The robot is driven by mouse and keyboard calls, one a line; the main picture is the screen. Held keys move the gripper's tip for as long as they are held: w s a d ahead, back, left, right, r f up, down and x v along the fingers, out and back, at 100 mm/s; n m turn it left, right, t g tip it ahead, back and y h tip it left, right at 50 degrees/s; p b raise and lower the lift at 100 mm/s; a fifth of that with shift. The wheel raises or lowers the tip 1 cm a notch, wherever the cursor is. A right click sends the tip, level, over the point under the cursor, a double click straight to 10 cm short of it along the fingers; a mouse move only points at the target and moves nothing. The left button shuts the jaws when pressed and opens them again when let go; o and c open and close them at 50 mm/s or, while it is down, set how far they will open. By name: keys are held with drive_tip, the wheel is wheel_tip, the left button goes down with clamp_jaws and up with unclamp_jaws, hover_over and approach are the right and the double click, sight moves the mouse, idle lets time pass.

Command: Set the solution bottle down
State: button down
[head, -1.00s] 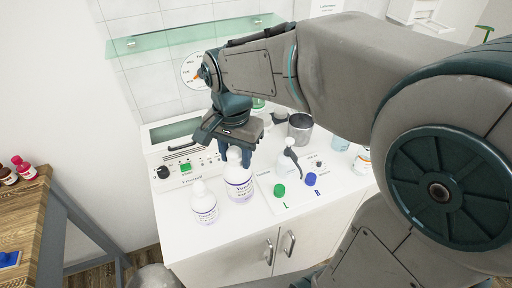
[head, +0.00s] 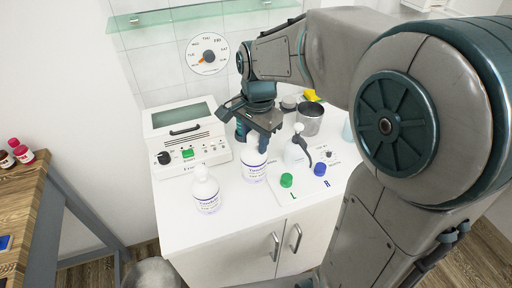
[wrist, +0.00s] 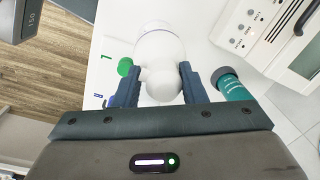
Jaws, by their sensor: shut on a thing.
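A white bottle with purple print on its label (head: 255,168) is held upright in my gripper (head: 252,139), just behind the mat on the white counter (head: 225,236). In the wrist view, the two blue fingers of my gripper (wrist: 161,85) close on either side of the bottle's rounded top (wrist: 160,52). Whether its base touches the counter I cannot tell. A similar white bottle (head: 206,192) stands apart, to its left. The label text is too small to read surely, so I cannot confirm which is the solution bottle.
A white mat marked L and R (head: 303,192) carries a green cap (head: 286,180) and a blue cap (head: 320,169). A wash bottle (head: 296,152) and a metal beaker (head: 310,119) stand behind. A control box (head: 190,150) stands at the left. The front counter strip is clear.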

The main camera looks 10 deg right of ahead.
sight(255, 149)
drive_tip(key=shift+f, duration=1.75)
drive_tip(key=c, duration=0.9)
unclamp_jaws()
